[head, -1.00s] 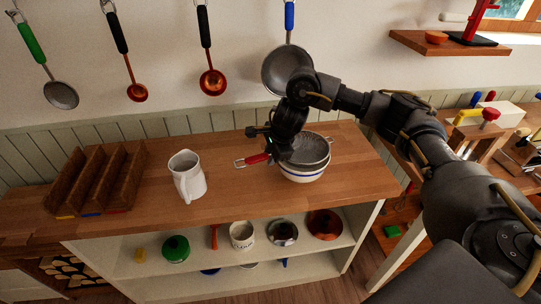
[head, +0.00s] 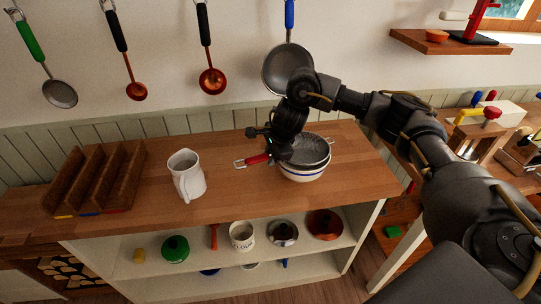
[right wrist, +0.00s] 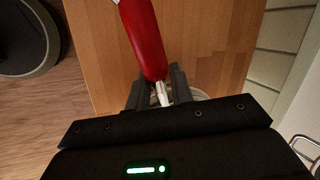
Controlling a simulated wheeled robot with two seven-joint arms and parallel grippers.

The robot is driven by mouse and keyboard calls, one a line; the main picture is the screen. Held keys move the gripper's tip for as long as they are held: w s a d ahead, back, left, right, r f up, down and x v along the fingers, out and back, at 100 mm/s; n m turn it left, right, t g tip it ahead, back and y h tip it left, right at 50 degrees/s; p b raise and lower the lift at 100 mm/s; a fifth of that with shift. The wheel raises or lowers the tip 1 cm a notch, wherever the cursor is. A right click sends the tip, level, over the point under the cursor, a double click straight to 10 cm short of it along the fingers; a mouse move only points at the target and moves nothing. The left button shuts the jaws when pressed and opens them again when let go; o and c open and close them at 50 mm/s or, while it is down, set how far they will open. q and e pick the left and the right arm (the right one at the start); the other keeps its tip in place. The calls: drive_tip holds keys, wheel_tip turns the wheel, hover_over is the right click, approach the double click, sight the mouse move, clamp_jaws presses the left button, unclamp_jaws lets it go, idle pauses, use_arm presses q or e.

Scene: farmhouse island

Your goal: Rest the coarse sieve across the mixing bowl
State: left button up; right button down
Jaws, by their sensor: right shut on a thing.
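The coarse sieve has a red handle (head: 257,159) and a round grey mesh basket (head: 312,148). Its basket sits over the opening of the white mixing bowl (head: 303,175), which has a blue band and stands on the wooden counter. A small wire end of the sieve shows past the bowl's right side. My right gripper (head: 273,153) is shut on the sieve at the handle's inner end, left of the bowl. In the right wrist view the red handle (right wrist: 145,40) extends away from the fingers (right wrist: 160,88). My arm hides part of the basket. My left gripper is out of view.
A white jug (head: 186,176) stands left of the bowl. A wooden divided rack (head: 95,180) is at the counter's left. Ladles and a blue-handled pan (head: 283,70) hang on the wall behind. The shelf below holds pots and lids. The counter between rack and jug is clear.

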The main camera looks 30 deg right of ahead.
drive_tip(key=shift+f+b, duration=0.3)
idle(0.6)
drive_tip(key=c, duration=0.6)
unclamp_jaws()
wheel_tip(320, 180, up, 14)
drive_tip(key=r+p, duration=0.1)
drive_tip(key=p, duration=1.1)
drive_tip(key=s+a+p, duration=0.1)
drive_tip(key=s+a, duration=0.1)
drive_tip(key=s, duration=0.5)
drive_tip(key=s+a+f+p, duration=0.1)
drive_tip(key=s+a, duration=0.2)
drive_tip(key=s, duration=0.5)
drive_tip(key=shift+a, duration=0.15)
